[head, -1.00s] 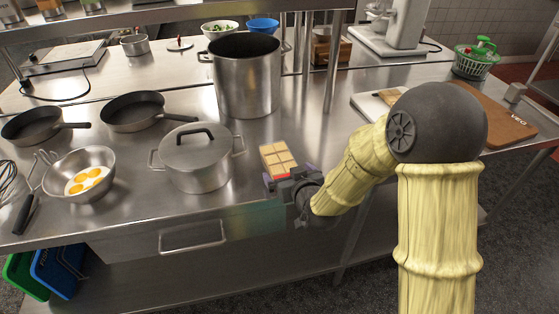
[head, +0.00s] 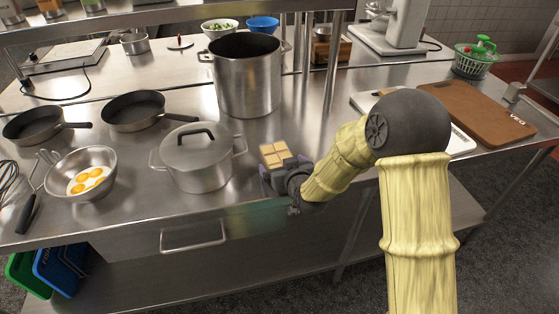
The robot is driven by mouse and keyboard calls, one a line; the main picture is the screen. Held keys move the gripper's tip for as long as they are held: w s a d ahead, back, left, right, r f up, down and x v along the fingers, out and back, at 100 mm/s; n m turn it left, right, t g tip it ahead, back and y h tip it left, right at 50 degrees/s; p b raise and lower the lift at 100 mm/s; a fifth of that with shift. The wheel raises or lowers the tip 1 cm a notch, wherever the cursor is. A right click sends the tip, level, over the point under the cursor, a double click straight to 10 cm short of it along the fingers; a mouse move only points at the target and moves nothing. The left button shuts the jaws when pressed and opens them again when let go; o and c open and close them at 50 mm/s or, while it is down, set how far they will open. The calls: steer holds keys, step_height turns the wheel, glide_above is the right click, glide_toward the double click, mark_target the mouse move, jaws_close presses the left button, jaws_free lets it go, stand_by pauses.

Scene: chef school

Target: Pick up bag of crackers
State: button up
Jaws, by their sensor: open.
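The bag of crackers (head: 273,152) lies on the steel counter, to the right of the lidded pot; its tan cracker squares show, and its near end is hidden by my gripper. My gripper (head: 283,166) is open at the near side of the bag, with its purple-tipped fingers spread to left and right. I cannot tell whether the fingers touch the bag.
A lidded steel pot (head: 197,160) stands close on the left, and a tall open stockpot (head: 247,85) stands behind. A bowl with egg yolks (head: 80,174) and two frying pans are farther left. Bare counter (head: 318,120) lies right of the bag.

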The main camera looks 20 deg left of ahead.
steer(key=shift+c, duration=0.4)
steer(key=c, duration=1)
steer(key=shift+o, duration=0.2)
steer(key=shift+r, duration=0.1)
step_height(320, 180, up, 10)
steer(key=shift+f, duration=0.1)
